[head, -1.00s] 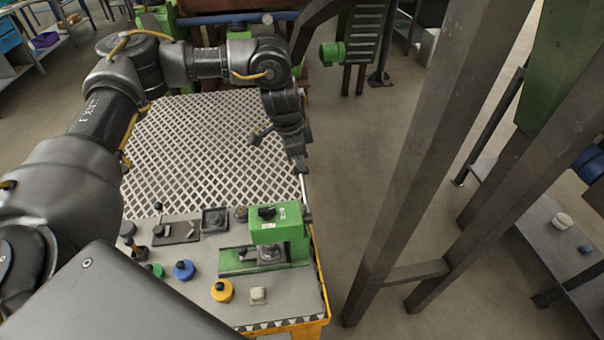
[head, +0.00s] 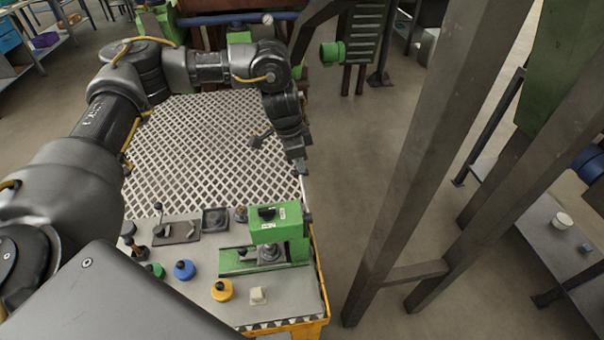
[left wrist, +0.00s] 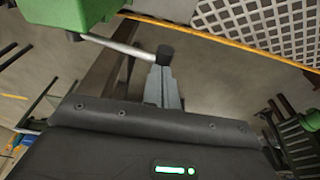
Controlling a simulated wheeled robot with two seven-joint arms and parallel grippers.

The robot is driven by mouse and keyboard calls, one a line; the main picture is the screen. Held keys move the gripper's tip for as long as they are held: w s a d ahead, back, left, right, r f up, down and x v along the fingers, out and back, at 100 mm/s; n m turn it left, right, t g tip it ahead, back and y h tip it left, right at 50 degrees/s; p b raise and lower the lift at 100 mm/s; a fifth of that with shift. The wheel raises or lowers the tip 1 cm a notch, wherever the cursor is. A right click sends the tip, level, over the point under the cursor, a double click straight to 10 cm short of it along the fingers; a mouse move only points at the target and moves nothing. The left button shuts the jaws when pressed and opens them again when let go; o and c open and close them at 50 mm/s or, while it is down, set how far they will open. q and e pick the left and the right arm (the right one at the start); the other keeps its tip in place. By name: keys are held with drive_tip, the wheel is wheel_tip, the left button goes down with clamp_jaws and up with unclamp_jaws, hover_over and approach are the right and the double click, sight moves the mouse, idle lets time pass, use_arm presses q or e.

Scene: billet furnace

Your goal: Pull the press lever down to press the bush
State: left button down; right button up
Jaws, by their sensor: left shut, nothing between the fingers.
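The small green press (head: 278,225) stands on the right side of the grey bench top. A metallic piece (head: 270,254) sits under its head; I cannot tell how much of it is the bush. The press lever (left wrist: 120,45) is a pale rod reaching out from the green press body (left wrist: 68,12) in the left wrist view, ending in a black knob (left wrist: 165,53). My left gripper (head: 301,166) is beyond the press, over its right side. In the left wrist view its fingers (left wrist: 164,72) are shut and empty, with their tips at the knob; I cannot tell whether they touch.
Blue (head: 184,270) and yellow (head: 222,290) round pieces and a pale block (head: 258,295) lie in front of the press. A perforated white panel (head: 205,145) covers the back of the bench. A dark steel frame (head: 430,170) stands to the right. Floor lies between them.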

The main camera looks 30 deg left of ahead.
use_arm(q)
drive_tip(key=shift+w+a+f, duration=0.15)
drive_tip(key=shift+f, duration=1.2)
idle(1.1)
drive_tip(key=shift+p+x, duration=0.45)
drive_tip(key=shift+x, duration=0.35)
idle(0.8)
drive_tip(key=shift+a, duration=0.15)
drive_tip(key=p+v, duration=0.3)
drive_tip(key=d+p+v, duration=0.1)
drive_tip(key=p+v, duration=0.2)
drive_tip(key=w+p+v, duration=0.1)
drive_tip(key=p+v, duration=0.2)
drive_tip(key=p, duration=0.1)
drive_tip(key=shift+d+r, duration=0.25)
drive_tip(key=shift+r, duration=0.25)
drive_tip(key=shift+r+p, duration=0.3)
drive_tip(key=shift+p, duration=0.1)
drive_tip(key=p+v, duration=0.3)
drive_tip(key=v, duration=0.1)
drive_tip(key=shift+w+d+r, duration=0.25)
drive_tip(key=shift+d, duration=0.1)
